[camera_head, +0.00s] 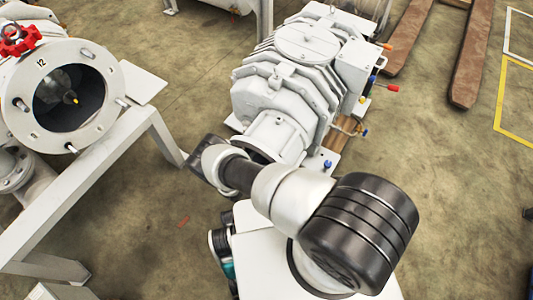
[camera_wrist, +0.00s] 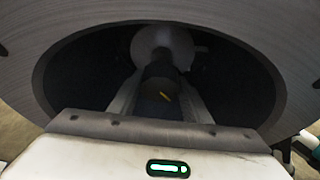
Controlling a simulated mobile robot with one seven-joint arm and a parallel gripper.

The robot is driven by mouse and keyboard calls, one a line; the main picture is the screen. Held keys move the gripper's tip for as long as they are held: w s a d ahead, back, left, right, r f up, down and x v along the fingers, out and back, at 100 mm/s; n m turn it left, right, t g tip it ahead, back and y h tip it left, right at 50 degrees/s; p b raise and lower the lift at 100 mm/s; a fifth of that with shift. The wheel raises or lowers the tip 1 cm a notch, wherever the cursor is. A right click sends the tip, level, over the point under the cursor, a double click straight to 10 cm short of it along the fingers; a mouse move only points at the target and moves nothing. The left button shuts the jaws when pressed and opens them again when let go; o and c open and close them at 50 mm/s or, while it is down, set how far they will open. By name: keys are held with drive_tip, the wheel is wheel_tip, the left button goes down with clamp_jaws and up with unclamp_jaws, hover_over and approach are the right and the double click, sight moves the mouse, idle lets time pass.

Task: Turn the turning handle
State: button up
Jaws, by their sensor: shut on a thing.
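In the wrist view, a dark shaft with a short yellow mark (camera_wrist: 163,96) stands inside a wide, round, grey-rimmed opening (camera_wrist: 60,62). It appears to be the turning handle. A paler round piece sits at its far end. My gripper (camera_wrist: 160,80) reaches into the opening with one finger on each side of the shaft and is shut on it. In the head view, my wrist is beside the front flange of the white ribbed machine (camera_head: 287,85), and my fingers are hidden. How far the handle is turned cannot be told.
A white pipe flange marked 12 (camera_head: 22,108), with a red handwheel (camera_head: 18,38), stands at the left on a white frame (camera_head: 95,172). Small coloured levers (camera_head: 388,88) stick out at the machine's right side. Brown beams (camera_head: 472,60) lie at the upper right. Open floor lies at the right.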

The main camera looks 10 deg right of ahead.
drive_tip(key=shift+n+g+h, duration=0.4)
drive_tip(key=shift+n+h, duration=0.1)
drive_tip(key=shift+n, duration=0.5)
drive_tip(key=o, duration=1.1)
